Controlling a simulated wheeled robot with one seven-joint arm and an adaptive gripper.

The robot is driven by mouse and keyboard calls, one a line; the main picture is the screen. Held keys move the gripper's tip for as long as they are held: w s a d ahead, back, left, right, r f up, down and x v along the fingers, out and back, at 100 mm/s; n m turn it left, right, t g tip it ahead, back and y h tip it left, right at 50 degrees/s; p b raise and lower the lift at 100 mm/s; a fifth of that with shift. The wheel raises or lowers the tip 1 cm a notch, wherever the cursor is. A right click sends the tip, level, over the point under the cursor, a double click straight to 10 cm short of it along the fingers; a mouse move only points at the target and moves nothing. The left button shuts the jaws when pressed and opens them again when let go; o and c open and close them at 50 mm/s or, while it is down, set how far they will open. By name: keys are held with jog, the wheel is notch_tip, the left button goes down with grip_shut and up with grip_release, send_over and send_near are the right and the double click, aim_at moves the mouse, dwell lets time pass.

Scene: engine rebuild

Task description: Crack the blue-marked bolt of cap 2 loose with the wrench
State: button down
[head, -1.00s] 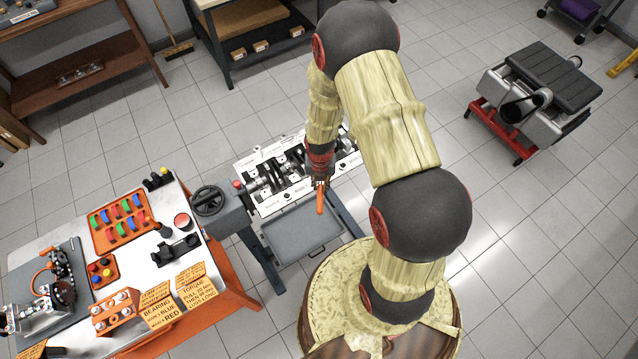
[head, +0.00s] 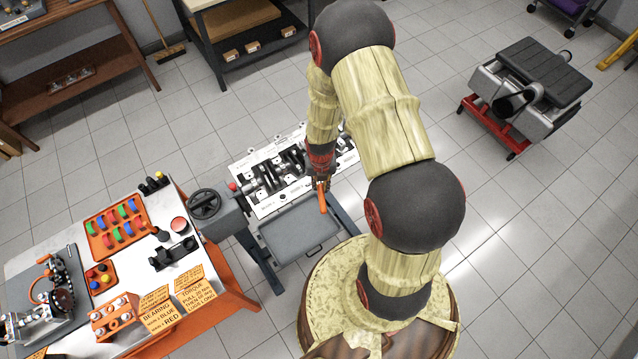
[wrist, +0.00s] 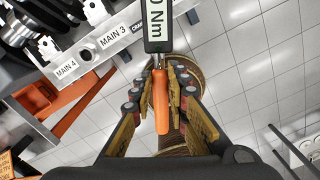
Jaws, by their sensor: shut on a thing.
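My gripper (head: 321,182) is shut on the wrench, whose orange handle (wrist: 161,105) lies between the fingers in the wrist view. The wrench's dark body (wrist: 158,28) carries a white label ending in "0 Nm" and runs out of the top of that view. In the head view the orange handle (head: 322,200) sticks out below my gripper, over the front edge of the engine block (head: 262,206). The wrench's far end is hidden. In the wrist view the block's edge (wrist: 80,58) reads MAIN 3 and MAIN 4. Cap 2 and a blue-marked bolt cannot be made out.
A grey tray (head: 300,238) sits below the block on its stand. An orange-framed bench (head: 232,300) with coloured bearing shells and signs is at left. A grey-topped unit on a red stand (head: 487,125) is at right. Floor between is clear.

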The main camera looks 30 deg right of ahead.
jog(key=shift+s+d+n, duration=0.2)
jog(key=shift+d+n, duration=0.2)
jog(key=shift+d, duration=0.15)
jog(key=shift+w+d+r+n+p, duration=0.15)
jog(key=shift+d+n+p, duration=0.25)
jog(key=shift+p, duration=2.05)
jog(key=shift+d+p, duration=0.3)
jog(key=shift+p, duration=0.9)
jog(key=shift+s+p, duration=0.35)
jog(key=shift+p, duration=0.3)
dwell(0.8)
jog(key=shift+r+p, duration=0.35)
jog(key=shift+p, duration=0.25)
dwell(1.8)
